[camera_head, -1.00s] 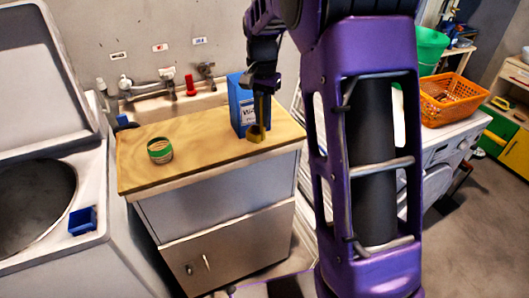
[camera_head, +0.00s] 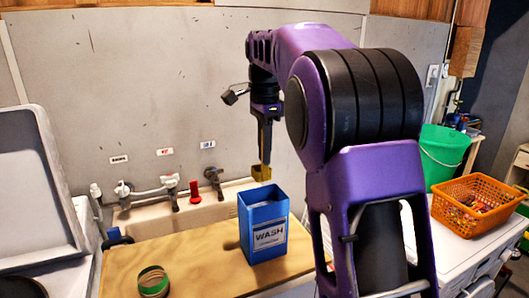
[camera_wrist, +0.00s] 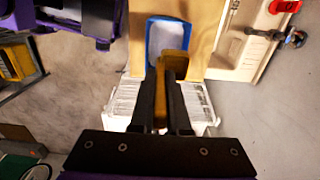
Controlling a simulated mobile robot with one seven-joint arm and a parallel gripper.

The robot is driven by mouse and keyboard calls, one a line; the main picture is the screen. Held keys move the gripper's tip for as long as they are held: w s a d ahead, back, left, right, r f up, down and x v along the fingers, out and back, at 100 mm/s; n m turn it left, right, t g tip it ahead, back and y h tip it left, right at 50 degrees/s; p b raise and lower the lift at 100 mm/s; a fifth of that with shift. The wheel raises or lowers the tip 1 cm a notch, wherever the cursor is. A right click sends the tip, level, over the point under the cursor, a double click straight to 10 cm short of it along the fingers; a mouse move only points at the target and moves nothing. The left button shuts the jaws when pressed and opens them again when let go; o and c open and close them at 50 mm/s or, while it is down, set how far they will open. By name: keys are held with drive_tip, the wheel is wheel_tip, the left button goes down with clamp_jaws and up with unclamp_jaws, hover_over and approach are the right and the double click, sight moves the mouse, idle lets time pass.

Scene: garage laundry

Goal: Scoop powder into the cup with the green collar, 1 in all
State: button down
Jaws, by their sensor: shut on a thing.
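The cup with the green collar (camera_head: 153,281) stands upright on the wooden counter (camera_head: 190,262), at the lower left of the head view. The blue WASH box (camera_head: 265,243) stands open to its right. White powder (camera_wrist: 168,42) shows inside the box in the wrist view. My gripper (camera_head: 264,122) is shut on a yellow scoop (camera_head: 261,173), which hangs down and appears higher than the box. In the wrist view the scoop (camera_wrist: 176,64) overlaps the box opening. I cannot tell whether the scoop holds powder.
A sink with taps (camera_head: 172,184) and a red handle (camera_head: 195,191) lies behind the counter. A green bucket (camera_head: 442,155) and an orange basket (camera_head: 478,205) are at the right. The counter between cup and box is clear.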

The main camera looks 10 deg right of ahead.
sight(265, 181)
drive_tip(key=shift+s+f, duration=0.15)
drive_tip(key=shift+f, duration=0.55)
drive_tip(key=shift+f+b, duration=2.75)
drive_tip(key=shift+f, duration=2.15)
drive_tip(key=shift+f+b, duration=0.5)
drive_tip(key=shift+f, duration=0.7)
wheel_tip(265, 181, up, 6)
drive_tip(key=p, duration=0.6)
drive_tip(key=shift+r, duration=4)
